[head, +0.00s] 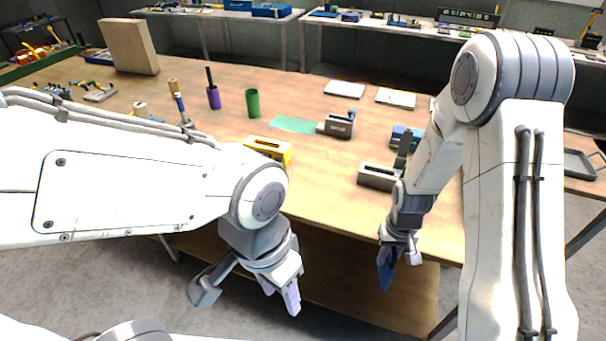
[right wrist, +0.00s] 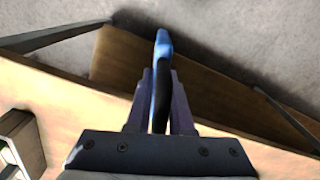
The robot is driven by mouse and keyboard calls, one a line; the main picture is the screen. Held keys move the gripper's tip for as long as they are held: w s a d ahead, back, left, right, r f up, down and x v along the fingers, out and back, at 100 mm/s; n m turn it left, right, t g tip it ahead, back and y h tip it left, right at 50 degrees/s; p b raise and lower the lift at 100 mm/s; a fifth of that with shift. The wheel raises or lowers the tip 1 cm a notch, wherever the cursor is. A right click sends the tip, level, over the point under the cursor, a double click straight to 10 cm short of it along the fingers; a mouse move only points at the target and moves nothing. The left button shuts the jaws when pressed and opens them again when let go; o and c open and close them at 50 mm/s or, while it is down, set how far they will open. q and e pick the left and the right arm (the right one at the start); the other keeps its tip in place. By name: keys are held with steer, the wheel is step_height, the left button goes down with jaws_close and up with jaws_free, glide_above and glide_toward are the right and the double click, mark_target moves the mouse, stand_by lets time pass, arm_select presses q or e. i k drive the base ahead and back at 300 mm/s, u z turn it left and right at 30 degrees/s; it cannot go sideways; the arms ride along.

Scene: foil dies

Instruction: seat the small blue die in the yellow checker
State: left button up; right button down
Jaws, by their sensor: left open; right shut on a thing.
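The yellow checker (head: 268,151) stands on the wooden table (head: 325,190), left of the middle in the head view. My right gripper (head: 392,262) is low at the table's front edge, to the right of the checker and well apart from it. It is shut on a flat blue die (head: 385,272), which hangs down from the fingers. In the right wrist view the blue die (right wrist: 163,65) is seen nearly edge-on between the fingers, with a dark part beside it. My left gripper (head: 279,292) is open and empty, low in front of the table and below the checker.
A grey checker (head: 377,178) stands near my right forearm, and another grey one (head: 339,126) is further back. A blue box (head: 404,136) is behind my right arm. A green cup (head: 252,103), a purple cup (head: 213,97) and a green sheet (head: 293,125) lie beyond the yellow checker.

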mark_target(267, 150)
steer(key=u, duration=0.5)
steer(key=k, duration=1.2)
steer(key=u, duration=1.25)
steer(key=i, duration=1.55)
steer(key=z, duration=0.75)
steer(key=i, duration=0.75)
steer(key=z, duration=0.8)
